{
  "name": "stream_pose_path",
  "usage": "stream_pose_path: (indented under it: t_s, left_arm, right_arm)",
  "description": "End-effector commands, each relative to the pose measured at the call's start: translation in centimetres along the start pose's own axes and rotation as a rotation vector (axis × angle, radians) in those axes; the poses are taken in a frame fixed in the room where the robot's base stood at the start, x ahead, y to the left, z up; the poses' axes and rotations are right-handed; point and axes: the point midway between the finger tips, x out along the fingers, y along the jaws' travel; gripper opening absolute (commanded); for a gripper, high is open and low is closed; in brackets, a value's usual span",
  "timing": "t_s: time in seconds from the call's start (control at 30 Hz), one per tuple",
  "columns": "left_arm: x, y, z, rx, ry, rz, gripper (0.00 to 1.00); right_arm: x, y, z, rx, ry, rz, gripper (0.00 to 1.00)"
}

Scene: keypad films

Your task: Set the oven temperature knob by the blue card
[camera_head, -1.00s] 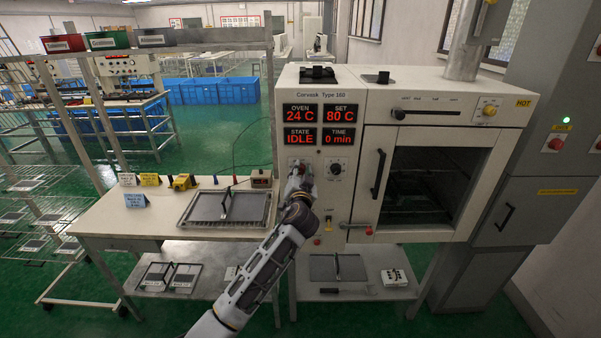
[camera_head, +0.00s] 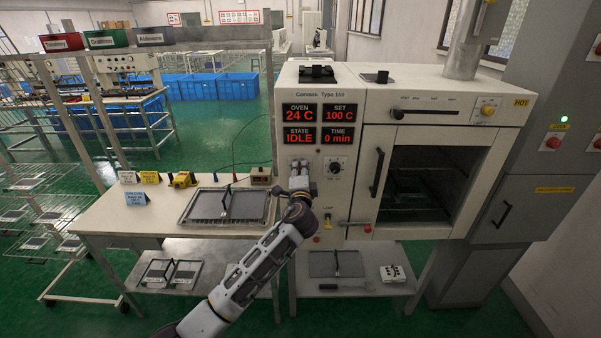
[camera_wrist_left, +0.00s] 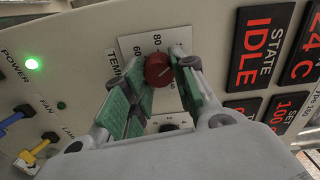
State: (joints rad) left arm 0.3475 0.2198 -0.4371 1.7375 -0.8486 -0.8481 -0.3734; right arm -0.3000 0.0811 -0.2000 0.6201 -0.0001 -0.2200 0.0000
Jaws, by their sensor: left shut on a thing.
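The oven (camera_head: 430,92) stands right of the table, with a red display of 24 C for the oven and 100 C for SET (camera_head: 341,117). The red temperature knob (camera_wrist_left: 158,69) shows in the left wrist view on a white dial plate marked TEMP. My left gripper (camera_head: 300,172) is at the oven's front panel, its green-padded fingers (camera_wrist_left: 163,82) shut around the knob. In the head view the gripper hides the knob. The blue card (camera_head: 137,199) stands on the table at the left; its writing is too small to read.
White and yellow cards (camera_head: 150,178) and a yellow device (camera_head: 182,180) stand by the blue card. A tray with a handle (camera_head: 215,205) lies on the table. The black time knob (camera_head: 336,167) is close right of my gripper. The oven door handle (camera_head: 376,172) juts out farther right.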

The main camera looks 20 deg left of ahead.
Motion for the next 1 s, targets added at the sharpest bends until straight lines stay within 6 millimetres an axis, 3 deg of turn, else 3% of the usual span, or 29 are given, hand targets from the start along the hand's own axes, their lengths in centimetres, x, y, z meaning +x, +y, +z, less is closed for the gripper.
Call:
stream_pose_path:
  t_s: [0.7, 1.0]
  left_arm:
    - [-0.01, 0.40, 0.11, 0.658, 0.001, 0.002, 0.03]
    - [-0.02, 0.48, 0.13, 0.829, 0.002, 0.003, 0.03]
  right_arm:
    - [-0.17, -0.28, -0.07, 0.001, 0.001, -0.003, 0.00]
    - [-0.16, -0.21, -0.06, 0.001, 0.000, -0.002, 0.00]
